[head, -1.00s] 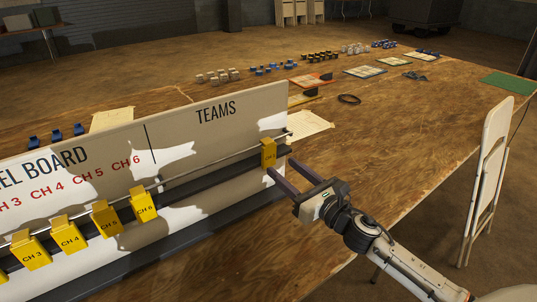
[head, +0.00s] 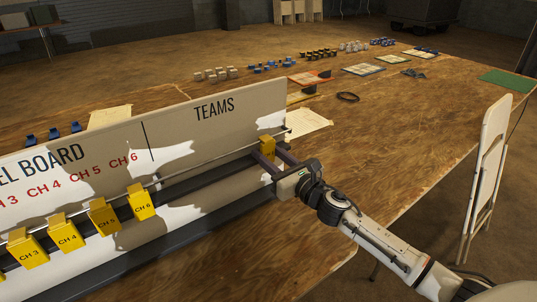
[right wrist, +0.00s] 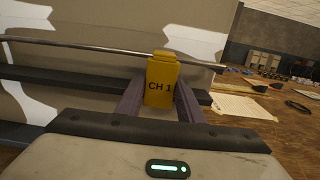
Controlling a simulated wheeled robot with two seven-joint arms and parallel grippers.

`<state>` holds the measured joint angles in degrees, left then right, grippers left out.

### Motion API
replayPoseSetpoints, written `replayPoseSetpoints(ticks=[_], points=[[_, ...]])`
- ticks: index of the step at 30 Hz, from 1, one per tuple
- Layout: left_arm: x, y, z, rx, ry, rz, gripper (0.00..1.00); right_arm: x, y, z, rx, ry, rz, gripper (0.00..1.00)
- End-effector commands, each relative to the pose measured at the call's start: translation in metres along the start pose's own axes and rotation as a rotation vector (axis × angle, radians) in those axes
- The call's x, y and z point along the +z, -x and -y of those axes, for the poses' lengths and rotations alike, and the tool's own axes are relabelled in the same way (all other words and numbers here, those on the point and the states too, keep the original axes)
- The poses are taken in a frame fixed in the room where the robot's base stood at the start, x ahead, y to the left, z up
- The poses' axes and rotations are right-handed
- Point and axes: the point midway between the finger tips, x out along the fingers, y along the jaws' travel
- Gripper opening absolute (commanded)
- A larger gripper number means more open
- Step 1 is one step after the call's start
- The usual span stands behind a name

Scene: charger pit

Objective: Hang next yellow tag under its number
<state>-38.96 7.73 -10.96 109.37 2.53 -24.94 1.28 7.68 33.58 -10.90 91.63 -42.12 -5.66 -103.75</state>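The yellow tag marked CH 1 (right wrist: 160,86) hangs at the right end of the metal rail (right wrist: 110,47), below the word TEAMS. It also shows in the head view (head: 267,146). My right gripper (head: 268,151) is open with its fingers on either side of this tag, close to its sides. The right wrist view shows the tag upright between the fingers. Yellow tags CH 3 (head: 28,251), CH 4 (head: 66,235), CH 5 (head: 103,217) and CH 6 (head: 141,202) hang in a row on the rail's left part, below red printed numbers. My left gripper is out of view.
The white board (head: 215,135) stands on the wooden table (head: 400,130), its left end cut off. A dark ledge (head: 200,184) runs below the rail. A paper (head: 305,122), a black ring (head: 347,97) and small parts lie behind. A folding chair (head: 487,170) stands at right.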

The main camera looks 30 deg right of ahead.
Motion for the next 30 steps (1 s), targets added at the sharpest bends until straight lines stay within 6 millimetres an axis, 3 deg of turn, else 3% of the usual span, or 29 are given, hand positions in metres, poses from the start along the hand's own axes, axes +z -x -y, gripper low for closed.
replayPoseSetpoints(ticks=[17,30], points=[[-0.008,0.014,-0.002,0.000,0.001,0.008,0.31,0.018,0.000,0.000,0.000,0.001,0.000,0.14],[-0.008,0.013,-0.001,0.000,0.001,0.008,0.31,0.018,0.004,0.000,0.000,0.000,0.000,0.14]])
